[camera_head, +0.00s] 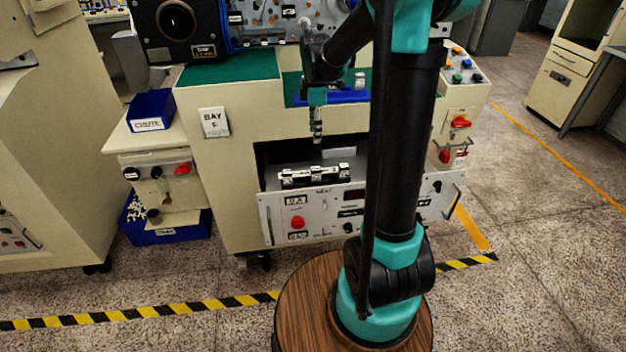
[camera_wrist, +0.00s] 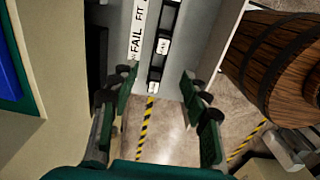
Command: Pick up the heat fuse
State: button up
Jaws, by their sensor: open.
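A black rail carrying several small pale blocks, apparently the fuses, lies in the pulled-out drawer (camera_head: 270,212) of the cream machine; the row (camera_head: 314,176) shows below my gripper. In the wrist view one pale block (camera_wrist: 162,46) sits mid-rail and another (camera_wrist: 152,88) at the rail's near end. Their markings are too small to read, so I cannot tell which is the heat fuse. My gripper (camera_head: 317,135) points down above the drawer, apart from the row. In the wrist view my gripper (camera_wrist: 158,88) is open and empty, with the rail's near end between its fingers.
A white strip (camera_wrist: 137,30) reading FAIL and FIT lies beside the rail. The drawer front has a red knob (camera_head: 297,222). A blue CHUTE bin (camera_head: 152,108) stands left. A wooden round (camera_wrist: 262,60) shows right.

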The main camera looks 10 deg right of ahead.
send_over(316, 168)
jog(key=f, duration=1)
jog(key=shift+w+a+f, duration=0.1)
jog(key=shift+w+f, duration=0.1)
jog(key=shift+s+f, duration=0.15)
jog(key=shift+f, duration=1.3)
jog(key=shift+s+f, duration=0.15)
jog(key=shift+f, duration=1.25)
grip_shut()
